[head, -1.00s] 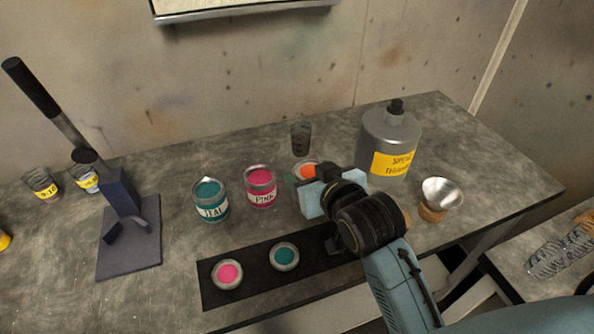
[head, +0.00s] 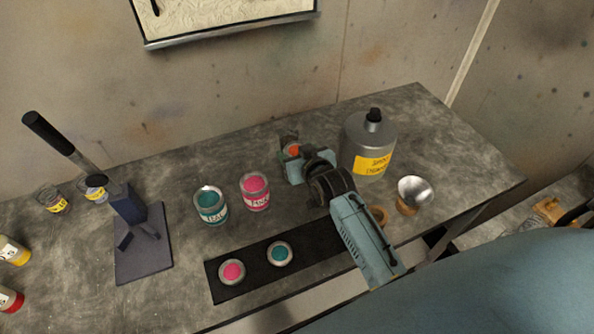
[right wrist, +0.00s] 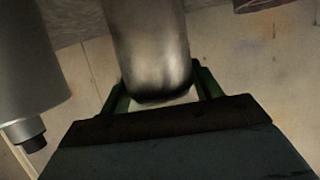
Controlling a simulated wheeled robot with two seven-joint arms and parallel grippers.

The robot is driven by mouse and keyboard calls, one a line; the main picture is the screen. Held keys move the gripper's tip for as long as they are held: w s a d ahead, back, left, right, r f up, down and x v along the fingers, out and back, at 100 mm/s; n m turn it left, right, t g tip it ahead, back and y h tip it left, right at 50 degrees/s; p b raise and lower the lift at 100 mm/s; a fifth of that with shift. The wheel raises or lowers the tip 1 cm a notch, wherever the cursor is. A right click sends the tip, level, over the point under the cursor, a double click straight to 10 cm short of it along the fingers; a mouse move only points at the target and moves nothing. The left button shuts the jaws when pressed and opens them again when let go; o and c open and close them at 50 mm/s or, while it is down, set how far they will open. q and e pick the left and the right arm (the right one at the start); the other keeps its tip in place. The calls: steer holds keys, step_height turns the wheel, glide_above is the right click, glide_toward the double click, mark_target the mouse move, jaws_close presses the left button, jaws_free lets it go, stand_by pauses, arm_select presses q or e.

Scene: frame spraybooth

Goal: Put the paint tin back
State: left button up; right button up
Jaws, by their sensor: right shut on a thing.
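The paint tin with orange paint (head: 294,150) is at the back of the bench, right of the pink tin. My right gripper (head: 292,165) is shut on it, with the fingers on either side. In the right wrist view the gripper (right wrist: 160,92) has a grey metal cylinder (right wrist: 150,45) between its green-edged fingers. The gripper hides much of the tin in the head view, and I cannot tell whether its base touches the bench. My left gripper is not in view.
The teal tin (head: 211,205) and pink tin (head: 255,193) stand to the left. A thinner bottle (head: 366,145) stands close on the right, with a metal funnel (head: 415,188) beyond. A black mat (head: 255,268) carries two paint lids. A lever press (head: 130,215) stands left.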

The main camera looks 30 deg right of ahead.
steer(key=shift+w+f, duration=0.1)
steer(key=shift+f, duration=0.85)
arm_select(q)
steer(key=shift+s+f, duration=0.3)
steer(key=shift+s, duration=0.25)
arm_select(e)
steer(key=shift+f, duration=1.8)
arm_select(q)
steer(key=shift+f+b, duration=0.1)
steer(key=shift+b, duration=0.2)
arm_select(e)
steer(key=shift+f, duration=0.15)
steer(key=o, duration=1.2)
steer(key=shift+f, duration=0.1)
steer(key=shift+o, duration=0.2)
steer(key=shift+r, duration=0.25)
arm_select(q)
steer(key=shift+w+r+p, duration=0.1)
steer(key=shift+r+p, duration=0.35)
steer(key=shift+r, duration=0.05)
arm_select(e)
steer(key=v, duration=1.2)
steer(key=shift+f, duration=0.15)
